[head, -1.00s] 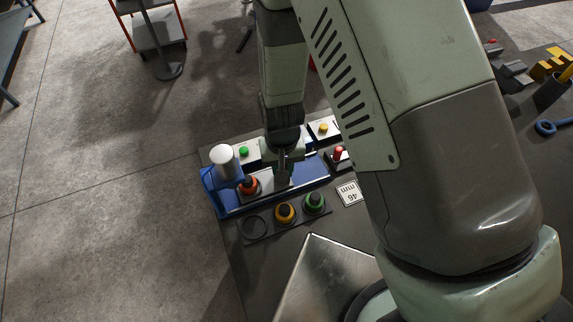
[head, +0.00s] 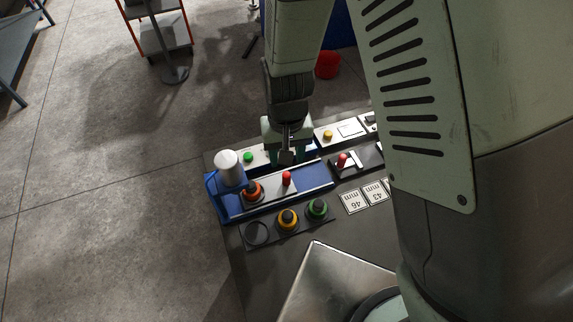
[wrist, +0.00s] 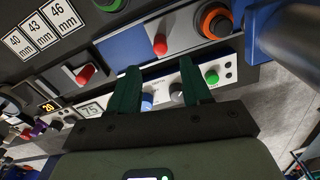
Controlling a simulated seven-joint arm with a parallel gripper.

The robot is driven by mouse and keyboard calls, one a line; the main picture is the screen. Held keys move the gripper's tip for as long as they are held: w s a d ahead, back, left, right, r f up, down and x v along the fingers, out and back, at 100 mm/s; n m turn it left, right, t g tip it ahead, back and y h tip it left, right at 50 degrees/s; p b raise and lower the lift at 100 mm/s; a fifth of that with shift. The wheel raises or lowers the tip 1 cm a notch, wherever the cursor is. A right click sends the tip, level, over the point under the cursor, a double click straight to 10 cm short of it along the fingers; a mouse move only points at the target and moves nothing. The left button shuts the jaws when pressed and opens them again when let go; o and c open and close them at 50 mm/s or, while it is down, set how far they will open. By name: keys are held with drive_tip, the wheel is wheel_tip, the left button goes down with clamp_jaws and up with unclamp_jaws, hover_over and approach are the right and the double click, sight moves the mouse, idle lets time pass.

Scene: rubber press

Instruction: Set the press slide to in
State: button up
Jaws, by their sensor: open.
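The press slide (head: 270,188) is a silver plate on the blue press base (head: 319,178). A red knob (head: 287,177) stands at its right part and an orange-ringed piece (head: 252,191) at its left end, close by the press head (head: 228,166), a pale cylinder. In the wrist view the red knob (wrist: 160,44) is just beyond the fingertips, with the orange-ringed piece (wrist: 215,20) to its right. My gripper (head: 286,158) is behind the knob in the head view, apart from it. Its green fingers (wrist: 160,70) are open with nothing between them.
A control panel with a green button (head: 248,157) lies behind the base. A red-knobbed lever (head: 343,160) stands to the right. A front rack holds yellow (head: 288,220) and green (head: 318,209) ringed pieces and an empty ring spot (head: 256,234). Number cards (head: 354,201) lie at right.

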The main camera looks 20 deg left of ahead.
sight(287, 174)
wheel_tip(287, 174, up, 2)
drive_tip(key=shift+r, duration=0.15)
drive_tip(key=shift+w, duration=0.1)
drive_tip(key=f+m+g, duration=0.1)
drive_tip(key=f, duration=0.2)
drive_tip(key=f+m+g, duration=0.2)
drive_tip(key=f, duration=0.2)
drive_tip(key=f+m+g, duration=0.1)
drive_tip(key=f, duration=0.2)
drive_tip(key=shift+s+f+m+h, duration=0.2)
drive_tip(key=shift+f+m+h, duration=0.1)
drive_tip(key=shift+h, duration=0.1)
idle(0.3)
clamp_jaws()
